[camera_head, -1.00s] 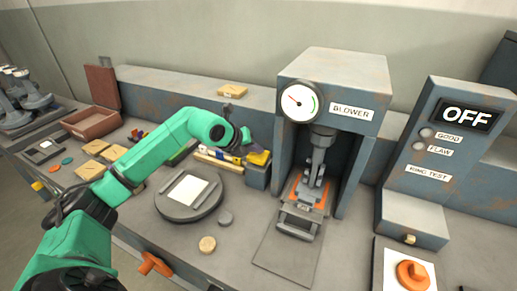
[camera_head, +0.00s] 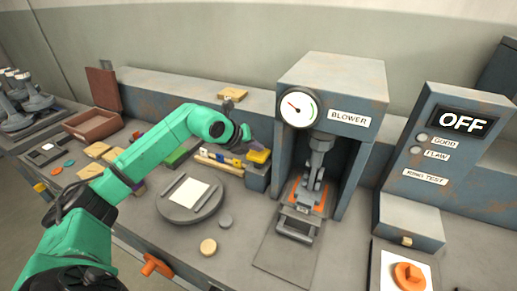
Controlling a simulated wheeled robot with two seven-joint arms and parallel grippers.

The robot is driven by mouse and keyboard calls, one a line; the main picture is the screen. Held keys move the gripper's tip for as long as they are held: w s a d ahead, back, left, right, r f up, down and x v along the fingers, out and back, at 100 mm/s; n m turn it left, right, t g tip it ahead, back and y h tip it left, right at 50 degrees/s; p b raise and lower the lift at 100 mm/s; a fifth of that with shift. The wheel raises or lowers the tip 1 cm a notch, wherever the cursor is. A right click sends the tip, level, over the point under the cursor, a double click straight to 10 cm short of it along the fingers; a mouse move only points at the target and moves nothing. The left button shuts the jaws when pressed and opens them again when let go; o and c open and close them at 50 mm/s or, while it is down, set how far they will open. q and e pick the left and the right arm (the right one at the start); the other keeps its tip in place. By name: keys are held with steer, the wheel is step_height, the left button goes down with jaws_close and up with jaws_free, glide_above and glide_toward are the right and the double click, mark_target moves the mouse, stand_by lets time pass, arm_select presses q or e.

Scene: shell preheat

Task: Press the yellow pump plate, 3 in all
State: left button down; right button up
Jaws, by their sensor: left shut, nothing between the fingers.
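The yellow pump plate (camera_head: 259,157) sits on top of a small blue-grey box (camera_head: 257,176), just left of the blower housing. My left gripper (camera_head: 254,144) is shut and empty. Its fingertips are over the plate, very close to its back part; I cannot tell whether they touch it. The blower (camera_head: 331,80) has a round white gauge (camera_head: 299,108) on its front, with a dark needle pointing to the upper left and a green arc at the right. My right gripper is not in view.
A round turntable with a pale square (camera_head: 189,193) lies below my left forearm. Tools lie on a rack (camera_head: 218,161) left of the pump box. A ring test console (camera_head: 437,150) reading OFF stands at right. The bench front between turntable and blower is mostly clear.

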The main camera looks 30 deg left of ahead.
mark_target(256, 154)
arm_select(q)
steer(key=shift+r+p, duration=0.3)
steer(key=shift+r, duration=0.35)
step_height(256, 154, up, 5)
steer(key=p, duration=0.3)
steer(key=shift+r+p, duration=0.15)
steer(key=shift+p, duration=0.25)
stand_by(2.0)
